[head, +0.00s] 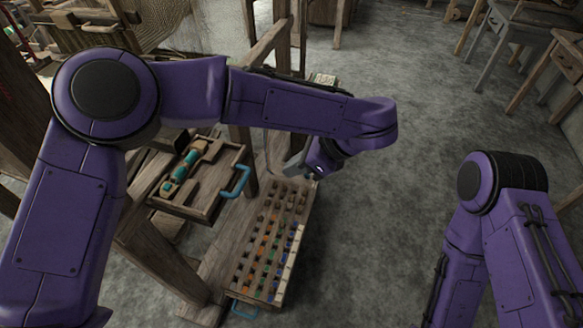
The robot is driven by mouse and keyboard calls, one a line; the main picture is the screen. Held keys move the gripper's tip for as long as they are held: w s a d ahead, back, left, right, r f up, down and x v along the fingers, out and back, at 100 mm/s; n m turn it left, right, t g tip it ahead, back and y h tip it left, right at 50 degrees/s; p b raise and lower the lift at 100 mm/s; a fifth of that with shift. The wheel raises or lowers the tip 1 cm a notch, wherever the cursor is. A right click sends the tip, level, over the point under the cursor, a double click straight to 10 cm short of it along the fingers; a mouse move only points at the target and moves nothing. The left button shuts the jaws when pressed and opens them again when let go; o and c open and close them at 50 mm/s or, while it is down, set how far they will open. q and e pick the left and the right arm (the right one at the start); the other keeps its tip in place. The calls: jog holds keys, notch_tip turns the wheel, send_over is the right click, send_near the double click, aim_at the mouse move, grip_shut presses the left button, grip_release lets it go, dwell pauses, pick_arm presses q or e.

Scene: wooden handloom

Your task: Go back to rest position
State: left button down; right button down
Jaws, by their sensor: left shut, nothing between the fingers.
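My purple left arm reaches in from the left across the loom. My left gripper (296,166) points down and left, just above the far end of a wooden rack of bobbins (238,262). It is shut and holds nothing. Whether its tips touch the rack cannot be told. My right arm is folded at the lower right, and its gripper is out of the picture.
A wooden tray (205,213) with a blue handle (238,181) holds a shuttle with teal thread (181,171). The loom frame (160,256) stands at the left. The grey floor (400,200) between is clear.

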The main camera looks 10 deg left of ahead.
dwell(0.3)
pick_arm(q)
jog(key=w+a+f+m+t, duration=0.1)
jog(key=w+f+m+t, duration=0.4)
jog(key=m, duration=1)
jog(key=s+a+f+m+t+h, duration=0.1)
jog(key=a+f+m+t+h, duration=0.4)
jog(key=f+m, duration=0.9)
jog(key=s+a+f+m+g, duration=0.3)
jog(key=s+a+f+m, duration=0.5)
jog(key=s+m, duration=0.25)
jog(key=s+a+f+m+g, duration=0.2)
jog(key=s+a, duration=0.4)
jog(key=s, duration=0.2)
jog(key=s+a+f+m+g, duration=0.3)
jog(key=s+a, duration=0.2)
jog(key=s, duration=0.4)
jog(key=shift+a+m, duration=0.35)
jog(key=shift+s+r, duration=0.1)
